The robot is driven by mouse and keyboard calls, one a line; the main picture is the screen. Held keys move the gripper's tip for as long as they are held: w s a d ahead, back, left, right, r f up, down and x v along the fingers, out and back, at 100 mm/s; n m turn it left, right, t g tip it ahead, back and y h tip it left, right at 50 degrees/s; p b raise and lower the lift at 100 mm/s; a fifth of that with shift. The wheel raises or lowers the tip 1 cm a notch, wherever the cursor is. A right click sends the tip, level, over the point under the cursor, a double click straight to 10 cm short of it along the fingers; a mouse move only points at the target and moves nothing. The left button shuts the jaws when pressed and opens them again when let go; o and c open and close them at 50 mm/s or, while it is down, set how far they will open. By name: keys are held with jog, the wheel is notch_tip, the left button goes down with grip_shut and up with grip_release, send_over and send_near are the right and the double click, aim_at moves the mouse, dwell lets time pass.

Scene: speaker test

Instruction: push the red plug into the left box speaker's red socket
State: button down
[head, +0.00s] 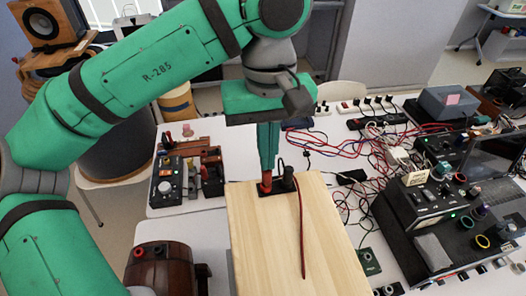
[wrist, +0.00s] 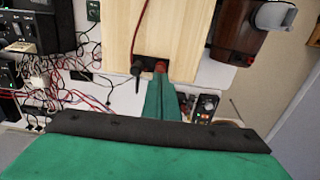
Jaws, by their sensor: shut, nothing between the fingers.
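A pale wooden box speaker (head: 290,245) stands in front of me, with a dark terminal plate (wrist: 149,62) near its far edge. A red plug or socket part (head: 265,183) is at the plate's left in the head view; it also shows in the wrist view (wrist: 160,66). My gripper (head: 266,168) points down, shut and empty, with its tips at or just above this red part. Contact and how deep the red part sits are hidden by the fingers. A black plug (head: 288,180) stands upright beside it. A red cable (head: 302,235) lies across the box top.
A dark brown rounded box (head: 163,268) with red and black terminals stands at front left. A small control unit (head: 172,185) sits on the table behind it. Tangled cables (head: 345,155) and dark instruments (head: 440,215) crowd the right side.

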jog(key=shift+f, duration=0.8)
dwell(0.5)
jog(key=shift+r, duration=0.1)
jog(key=shift+r, duration=3.65)
jog(key=shift+w+r, duration=0.15)
jog(key=shift+r, duration=0.1)
jog(key=shift+w, duration=0.1)
